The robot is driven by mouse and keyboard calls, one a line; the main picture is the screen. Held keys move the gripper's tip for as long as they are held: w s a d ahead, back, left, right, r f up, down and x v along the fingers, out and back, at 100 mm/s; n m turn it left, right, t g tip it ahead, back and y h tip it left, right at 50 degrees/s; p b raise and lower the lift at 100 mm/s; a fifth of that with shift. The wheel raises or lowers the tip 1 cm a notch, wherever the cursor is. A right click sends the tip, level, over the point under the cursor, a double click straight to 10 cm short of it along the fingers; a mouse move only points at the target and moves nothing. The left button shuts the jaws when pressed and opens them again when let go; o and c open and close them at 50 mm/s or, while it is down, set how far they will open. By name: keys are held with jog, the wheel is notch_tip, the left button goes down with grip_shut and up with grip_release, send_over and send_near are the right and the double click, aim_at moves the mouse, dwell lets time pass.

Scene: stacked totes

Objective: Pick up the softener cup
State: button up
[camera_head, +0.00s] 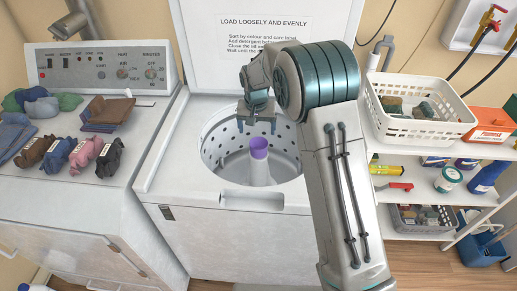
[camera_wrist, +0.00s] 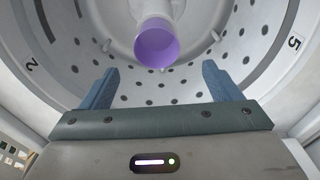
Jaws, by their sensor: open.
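The softener cup (camera_head: 259,148) is purple and sits on top of the pale central post (camera_head: 260,172) in the washer drum. In the wrist view the cup (camera_wrist: 157,45) shows its open round mouth, just beyond and between my fingers. My gripper (camera_head: 257,130) is over the drum opening, above and close to the cup. In the wrist view my gripper (camera_wrist: 158,85) has its two blue-grey fingers wide apart with nothing between them. No contact with the cup shows.
The perforated drum wall (camera_wrist: 82,60) surrounds the post. The raised washer lid (camera_head: 262,35) stands behind. A dryer top with folded clothes (camera_head: 107,110) is at left. A white basket (camera_head: 420,128) and shelves stand at right, beside my arm.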

aim_at(259, 144)
jog(key=f, duration=0.3)
jog(key=shift+w+f, duration=0.25)
jog(key=shift+f, duration=0.1)
jog(key=shift+w+d+f+p, duration=0.15)
jog(key=shift+f+p, duration=0.35)
jog(key=shift+f, duration=0.85)
jog(key=shift+w+d+f+p, duration=0.15)
jog(key=shift+f+p, duration=0.35)
jog(key=shift+f, duration=0.85)
jog(key=c, duration=1)
